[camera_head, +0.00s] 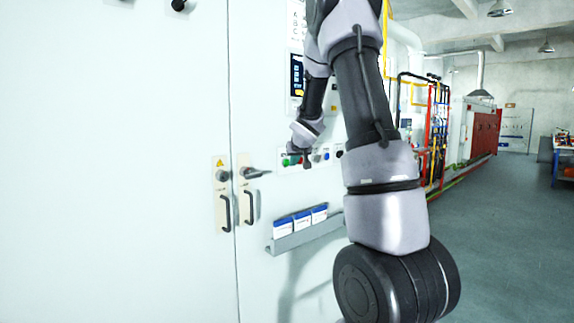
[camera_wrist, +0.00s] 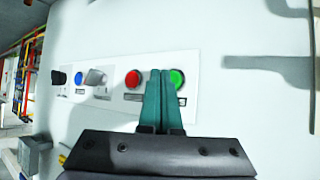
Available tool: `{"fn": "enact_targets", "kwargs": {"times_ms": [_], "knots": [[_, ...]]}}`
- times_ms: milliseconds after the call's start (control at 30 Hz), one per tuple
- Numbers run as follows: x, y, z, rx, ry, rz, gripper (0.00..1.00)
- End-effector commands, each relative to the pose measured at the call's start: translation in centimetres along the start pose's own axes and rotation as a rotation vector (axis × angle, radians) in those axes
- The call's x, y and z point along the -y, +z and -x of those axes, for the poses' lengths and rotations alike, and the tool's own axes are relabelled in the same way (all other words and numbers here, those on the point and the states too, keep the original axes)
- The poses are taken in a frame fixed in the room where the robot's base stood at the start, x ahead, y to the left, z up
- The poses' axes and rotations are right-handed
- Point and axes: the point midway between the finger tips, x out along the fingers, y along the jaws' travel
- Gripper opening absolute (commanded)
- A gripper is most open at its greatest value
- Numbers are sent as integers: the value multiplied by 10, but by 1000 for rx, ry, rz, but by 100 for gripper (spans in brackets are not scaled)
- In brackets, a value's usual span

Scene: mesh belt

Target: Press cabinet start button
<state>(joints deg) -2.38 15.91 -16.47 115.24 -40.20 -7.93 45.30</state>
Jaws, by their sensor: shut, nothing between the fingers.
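The white cabinet (camera_head: 120,160) fills the left of the head view. Its button panel (camera_head: 328,154) carries a green button (camera_head: 286,161), partly beside my gripper (camera_head: 304,161). In the wrist view, the green button (camera_wrist: 178,79) is right of my closed teal fingers (camera_wrist: 165,73), and a red button (camera_wrist: 133,79) is left of them. The fingertips lie between the two buttons in the picture, overlapping the green button's left edge. I cannot tell whether they touch the panel. My gripper is shut and empty.
A blue button (camera_wrist: 79,77) and a grey switch (camera_wrist: 96,77) are further left in the wrist view. Door handles (camera_head: 249,206) and a rack with blue-and-white booklets (camera_head: 299,219) are below the panel. Open floor (camera_head: 500,230) lies to the right.

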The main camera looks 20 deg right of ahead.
Motion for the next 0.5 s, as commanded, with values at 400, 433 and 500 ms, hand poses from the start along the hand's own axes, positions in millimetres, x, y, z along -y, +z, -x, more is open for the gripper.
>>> {"fn": "enact_targets", "kwargs": {"times_ms": [400,433,500], "knots": [[-11,10,14,0,1,-1,0],[-12,12,16,0,1,-1,0],[-16,15,21,-1,1,-2,0]]}}
